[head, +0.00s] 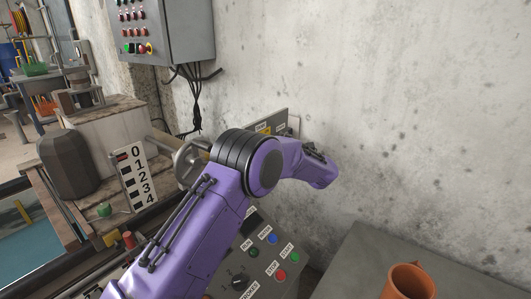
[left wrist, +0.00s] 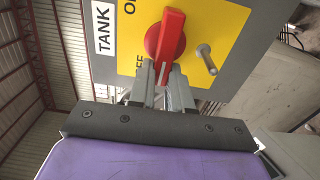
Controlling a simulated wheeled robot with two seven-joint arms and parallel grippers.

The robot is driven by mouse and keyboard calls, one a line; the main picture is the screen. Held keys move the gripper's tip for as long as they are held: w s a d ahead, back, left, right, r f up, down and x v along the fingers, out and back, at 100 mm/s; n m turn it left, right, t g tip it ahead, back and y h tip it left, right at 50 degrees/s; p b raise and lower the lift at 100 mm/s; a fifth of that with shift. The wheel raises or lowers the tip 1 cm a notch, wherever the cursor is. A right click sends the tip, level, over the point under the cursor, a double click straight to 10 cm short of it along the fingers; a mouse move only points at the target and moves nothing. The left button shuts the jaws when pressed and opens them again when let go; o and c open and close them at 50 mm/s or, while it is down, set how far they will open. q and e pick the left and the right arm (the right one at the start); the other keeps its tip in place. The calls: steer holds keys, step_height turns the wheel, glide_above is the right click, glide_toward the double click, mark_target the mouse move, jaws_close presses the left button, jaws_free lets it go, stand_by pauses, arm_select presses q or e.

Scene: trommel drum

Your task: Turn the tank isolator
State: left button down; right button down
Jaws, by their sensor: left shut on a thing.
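The tank isolator's red handle (left wrist: 170,36) stands on a yellow plate (left wrist: 222,38) beside a TANK label (left wrist: 103,28) in the left wrist view. My left gripper (left wrist: 160,74) is shut on the handle's lower end, one finger on each side. A white line marks that end, close to partly covered OFF lettering. A grey metal pin (left wrist: 206,59) sticks out right of the handle. In the head view my purple arm hides the gripper and the handle; only part of the isolator's yellow plate (head: 264,128) shows behind it. My right gripper is in neither view.
A control panel (head: 262,262) with buttons and a dial sits below my arm. A grey electrical cabinet (head: 172,30) with hanging cables is on the concrete wall. An orange pot (head: 408,282) stands on a grey surface at lower right. A numbered scale (head: 136,176) is at left.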

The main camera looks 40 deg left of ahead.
arm_select(q)
steer(key=c, duration=1.1)
jaws_free()
steer(key=shift+s+a+r, duration=0.1)
steer(key=shift+a, duration=0.1)
steer(key=shift+o, duration=0.2)
steer(key=shift+d, duration=0.1)
steer(key=w+d, duration=0.1)
steer(key=d, duration=0.9)
steer(key=shift+w+d+p, duration=0.15)
steer(key=shift+p, duration=0.15)
